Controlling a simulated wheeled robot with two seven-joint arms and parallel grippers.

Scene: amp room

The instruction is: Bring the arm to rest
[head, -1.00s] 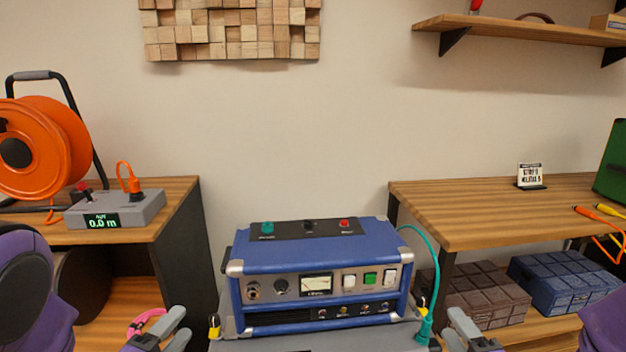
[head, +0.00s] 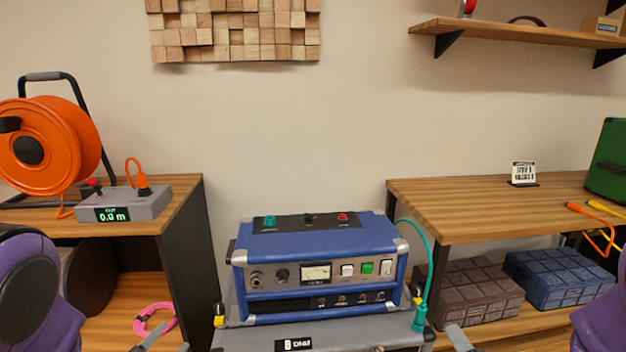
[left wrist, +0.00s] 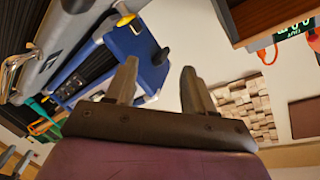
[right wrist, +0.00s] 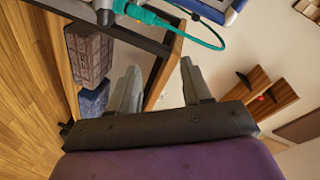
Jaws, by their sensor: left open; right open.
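My left gripper (head: 160,341) shows only its fingertips at the bottom of the head view, left of the blue amplifier (head: 318,258). In the left wrist view its two fingers (left wrist: 158,85) stand apart with nothing between them, and the amplifier (left wrist: 110,62) lies beyond them. My right gripper (head: 466,341) is at the bottom edge, right of the amplifier. In the right wrist view its fingers (right wrist: 162,88) are apart and empty. Neither gripper touches anything that I can see.
The amplifier stands on a grey case (head: 350,338) with a teal cable (head: 433,262) at its right. An orange reel (head: 40,150) and grey meter box (head: 125,204) are on the left bench. The right bench (head: 470,205) has brown and blue boxes below.

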